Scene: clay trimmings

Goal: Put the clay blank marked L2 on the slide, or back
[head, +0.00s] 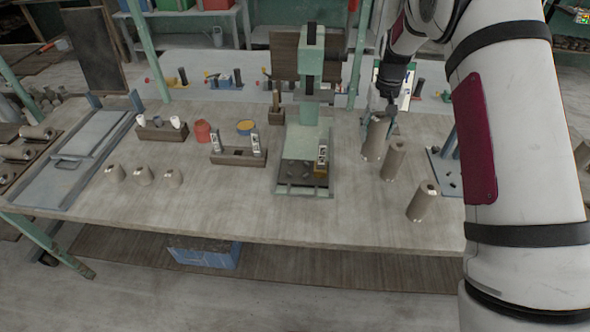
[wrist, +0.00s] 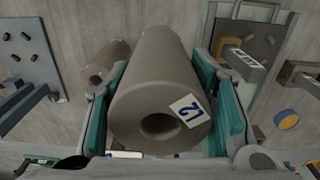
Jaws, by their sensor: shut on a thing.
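My gripper (head: 386,106) points down over the right half of the bench and is shut on a grey-brown clay blank (head: 374,141). In the wrist view the blank (wrist: 160,85) lies between the teal finger pads, its L2 label (wrist: 187,108) and round end hole facing the camera. I cannot tell whether its base touches the bench. A green press stands left of it, with a flat grey-green bed (head: 300,150) that may be the slide. A dark plate and a yellow block (head: 321,168) with a labelled piece are at the bed's front.
Two more blanks (head: 394,160) (head: 422,202) stand to the right and nearer. A plate with pegs (head: 446,178) lies beyond them. The front middle bench is clear.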

